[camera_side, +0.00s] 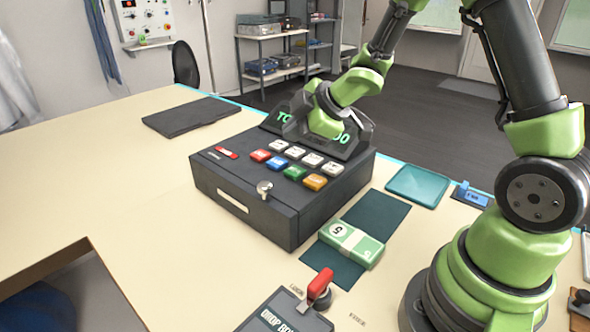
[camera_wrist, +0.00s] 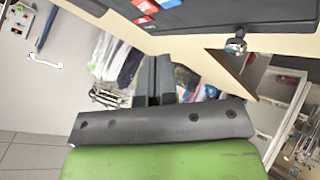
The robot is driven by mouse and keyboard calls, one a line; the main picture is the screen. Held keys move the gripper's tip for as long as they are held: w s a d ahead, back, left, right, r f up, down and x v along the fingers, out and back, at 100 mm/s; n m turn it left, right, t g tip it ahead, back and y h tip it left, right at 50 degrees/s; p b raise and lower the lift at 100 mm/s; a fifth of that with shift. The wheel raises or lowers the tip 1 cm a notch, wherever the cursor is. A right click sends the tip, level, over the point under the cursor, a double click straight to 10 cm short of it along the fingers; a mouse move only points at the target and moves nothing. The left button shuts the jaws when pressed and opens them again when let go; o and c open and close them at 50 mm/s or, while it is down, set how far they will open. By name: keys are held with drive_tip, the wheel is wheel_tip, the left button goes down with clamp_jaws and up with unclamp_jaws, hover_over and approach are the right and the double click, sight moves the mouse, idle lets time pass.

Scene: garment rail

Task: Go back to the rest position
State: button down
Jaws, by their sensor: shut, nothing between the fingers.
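My gripper (camera_side: 293,128) is above the back of a dark cash register (camera_side: 240,205), in front of its green-lit display (camera_side: 350,138). Its fingertips are hard to make out there against the dark display. In the wrist view my gripper (camera_wrist: 159,60) shows two dark fingers close together with nothing between them. The register has several coloured keys on top and a small key (camera_side: 265,188) in its drawer front. The drawer looks closed. The key also shows in the wrist view (camera_wrist: 236,44).
A banknote bundle (camera_side: 350,245) lies on a dark green mat (camera_side: 378,215) right of the register. A teal tray (camera_side: 418,186) sits behind it. A drop box (camera_side: 285,315) with a red-handled lever (camera_side: 320,285) is in front. A dark folder (camera_side: 190,116) lies back left. The table's left is clear.

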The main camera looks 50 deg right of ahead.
idle(0.3)
drive_tip(key=s+r+m+h, duration=0.4)
drive_tip(key=s+r+m, duration=0.2)
drive_tip(key=r+m, duration=0.3)
drive_tip(key=s+a+r+m+g+y, duration=0.1)
drive_tip(key=s+a+r+m+y, duration=0.1)
drive_tip(key=s, duration=0.6)
drive_tip(key=s+a+r+m+y, duration=0.2)
drive_tip(key=s+a+m, duration=0.2)
drive_tip(key=s, duration=0.4)
drive_tip(key=shift+a+r+g, duration=0.2)
drive_tip(key=shift+a+g, duration=0.2)
drive_tip(key=shift+a, duration=0.25)
